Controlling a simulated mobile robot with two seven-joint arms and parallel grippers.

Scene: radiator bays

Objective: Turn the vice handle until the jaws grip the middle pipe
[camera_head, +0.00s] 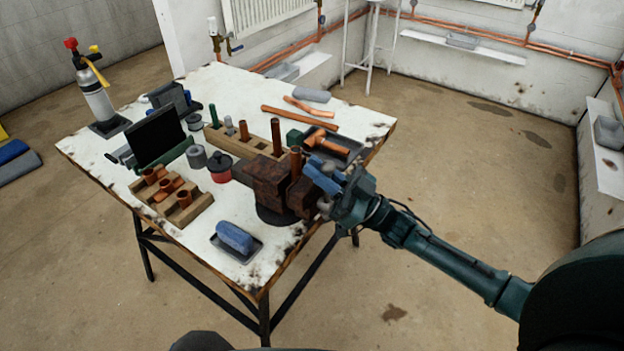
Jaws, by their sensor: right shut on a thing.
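The rusty brown vice (268,183) stands at the right edge of the white workbench (190,255). A copper pipe (295,160) stands upright at its jaws; I cannot tell whether the jaws touch it. My right gripper (326,196) is at the vice's right end, shut on the vice handle, which it mostly hides. More upright copper pipes, one (276,135) near the vice and one (244,130) further left, stand in a wooden block behind it. I cannot tell which pipe is the middle one by name. My left gripper is not in view.
A wooden rack (187,213) with copper fittings, a red tin (219,172) and a blue item (234,237) on a dark tray lie left and front of the vice. A tray with a copper tee (328,142) lies behind my gripper. The floor at right is clear.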

